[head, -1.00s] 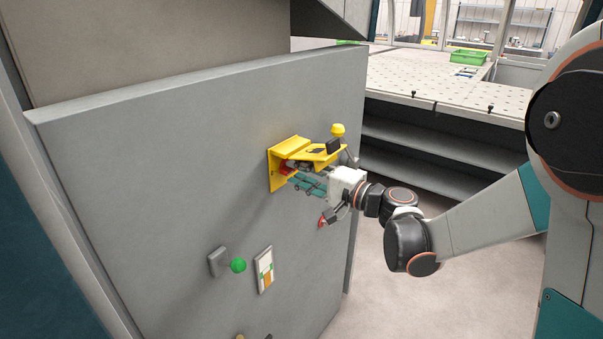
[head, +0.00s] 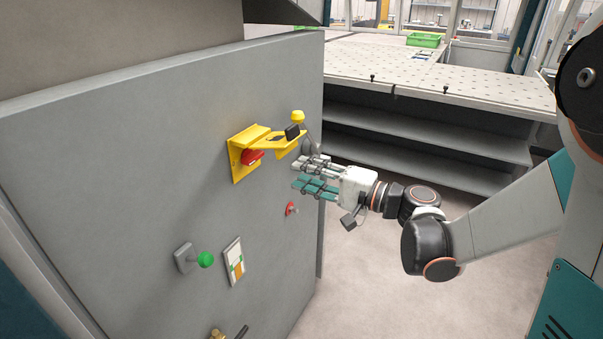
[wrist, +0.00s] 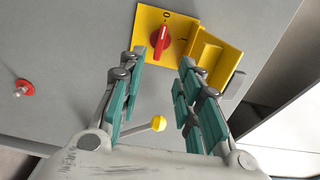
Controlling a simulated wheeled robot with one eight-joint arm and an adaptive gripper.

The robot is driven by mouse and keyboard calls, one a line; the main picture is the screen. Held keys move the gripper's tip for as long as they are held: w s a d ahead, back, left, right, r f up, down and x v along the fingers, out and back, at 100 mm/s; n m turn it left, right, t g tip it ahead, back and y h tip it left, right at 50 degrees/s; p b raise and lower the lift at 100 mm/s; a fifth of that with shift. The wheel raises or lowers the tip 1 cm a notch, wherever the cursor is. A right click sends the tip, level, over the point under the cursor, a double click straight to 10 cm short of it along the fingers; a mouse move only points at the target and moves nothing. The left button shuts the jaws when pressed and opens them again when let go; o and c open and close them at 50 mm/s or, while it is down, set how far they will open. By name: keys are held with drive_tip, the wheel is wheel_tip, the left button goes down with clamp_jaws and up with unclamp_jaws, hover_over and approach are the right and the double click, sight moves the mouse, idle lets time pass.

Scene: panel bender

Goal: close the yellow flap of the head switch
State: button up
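The head switch has a yellow plate (head: 236,163) on the grey panel, with a red knob (head: 252,157) in its middle. In the wrist view the knob (wrist: 160,41) shows between the fingertips, and the flap (wrist: 212,58) is beyond the right finger. My gripper (head: 312,176) is open and empty, out in front of the panel, below and to the right of the flap. Whether a finger touches the flap cannot be told.
A lever with a yellow ball (head: 297,116) stands close by the flap and my gripper; the ball (wrist: 158,124) shows between the fingers. A red button (head: 291,208), a green knob (head: 205,260) and a small plate (head: 233,261) sit lower. A perforated table (head: 430,80) stands behind.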

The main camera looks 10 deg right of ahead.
drive_tip(key=c, duration=0.3)
drive_tip(key=shift+a+r+p, duration=0.15)
drive_tip(key=shift+r+p, duration=0.1)
drive_tip(key=shift+p, duration=0.05)
clamp_jaws()
drive_tip(key=s+r+n+g+h+p, duration=0.4)
drive_tip(key=s+r+n+h+p, duration=0.25)
drive_tip(key=p, duration=0.35)
drive_tip(key=w+r+n+g+h+p, duration=0.15)
drive_tip(key=w+r+n+p, duration=0.35)
drive_tip(key=r+p, duration=0.5)
drive_tip(key=w+r+n+g+h+p, duration=0.1)
drive_tip(key=w+r+n+g+p, duration=0.1)
drive_tip(key=r+n+p, duration=0.6)
drive_tip(key=m+p, duration=0.2)
hover_over(278, 140)
drive_tip(key=d, duration=0.1)
wheel_tip(278, 140, down, 7)
drive_tip(key=shift+s+d+f, duration=0.1)
drive_tip(key=shift+d+f, duration=0.2)
drive_tip(key=shift+f, duration=0.2)
drive_tip(key=shift+d+f, duration=0.25)
drive_tip(key=shift+f, duration=0.2)
drive_tip(key=shift+s+d+f, duration=0.2)
drive_tip(key=shift+f, duration=0.45)
